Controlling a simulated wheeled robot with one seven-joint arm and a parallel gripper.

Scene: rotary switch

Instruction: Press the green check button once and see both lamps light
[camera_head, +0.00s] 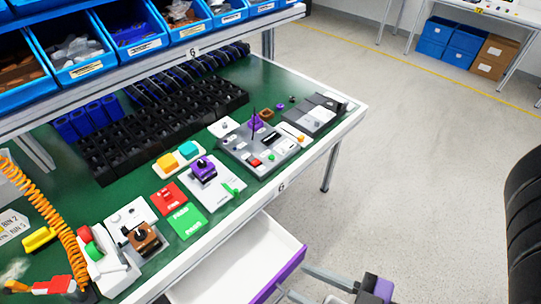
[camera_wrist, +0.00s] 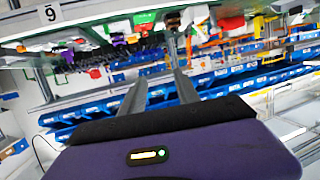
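A grey test panel (camera_head: 262,146) lies on the right half of the green-topped bench. A small green button (camera_head: 271,157) sits on it, right of a red one (camera_head: 254,162). I cannot make out any check mark. A purple part (camera_head: 256,123) stands at the panel's back with a thin dark rod. I cannot tell which small parts are lamps or whether any is lit. My gripper (camera_head: 292,281) is low in front of the bench, by the open drawer, away from the panel. In the wrist view its two fingers (camera_wrist: 160,78) are apart with nothing between them.
The open white drawer (camera_head: 225,272) with a purple front juts from the bench. A purple-knobbed switch on a white plate (camera_head: 212,183), red and green pads (camera_head: 187,221) and black racks (camera_head: 150,132) occupy the bench. The floor (camera_head: 420,170) to the right is clear.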

